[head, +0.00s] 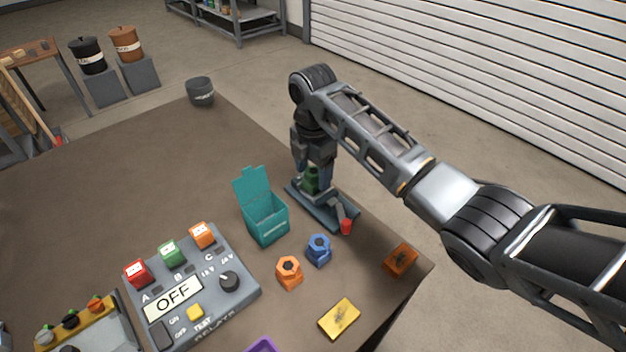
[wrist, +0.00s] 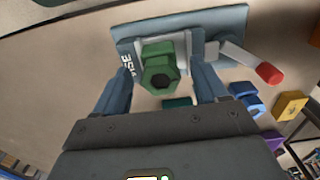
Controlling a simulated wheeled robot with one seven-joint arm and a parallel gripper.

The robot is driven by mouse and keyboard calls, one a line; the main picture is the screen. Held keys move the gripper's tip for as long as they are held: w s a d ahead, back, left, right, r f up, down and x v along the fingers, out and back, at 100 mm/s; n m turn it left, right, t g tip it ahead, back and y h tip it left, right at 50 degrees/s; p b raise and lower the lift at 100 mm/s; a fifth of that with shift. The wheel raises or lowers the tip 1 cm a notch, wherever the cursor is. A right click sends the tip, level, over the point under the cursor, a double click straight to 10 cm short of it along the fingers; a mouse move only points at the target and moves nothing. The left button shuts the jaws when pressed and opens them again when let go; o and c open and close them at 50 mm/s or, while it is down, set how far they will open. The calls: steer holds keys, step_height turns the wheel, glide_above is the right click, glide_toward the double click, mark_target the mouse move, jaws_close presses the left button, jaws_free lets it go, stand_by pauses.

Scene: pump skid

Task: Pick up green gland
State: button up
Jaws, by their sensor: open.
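The green gland (head: 311,181) stands on a blue-grey fixture plate (head: 313,207) near the far right edge of the table. In the wrist view the green gland (wrist: 160,71) shows its hexagonal end with a dark hole, seated in a light bracket on the plate (wrist: 235,24). My gripper (head: 313,178) is over the fixture, pointing down. In the wrist view my gripper (wrist: 164,82) is open, with one finger on each side of the gland. A gap shows between each finger and the gland, so I see no grip on it.
A red-tipped lever (head: 346,226) sticks out from the plate. An open teal bin (head: 266,222) stands close to its left. Blue (head: 319,250) and orange (head: 289,272) glands, a yellow block (head: 339,319) and a relay panel (head: 190,290) lie nearer. The table's far left is clear.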

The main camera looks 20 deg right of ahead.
steer(key=shift+f, duration=0.75)
steer(key=shift+c, duration=0.3)
steer(key=c, duration=1.1)
steer(key=shift+r, duration=0.15)
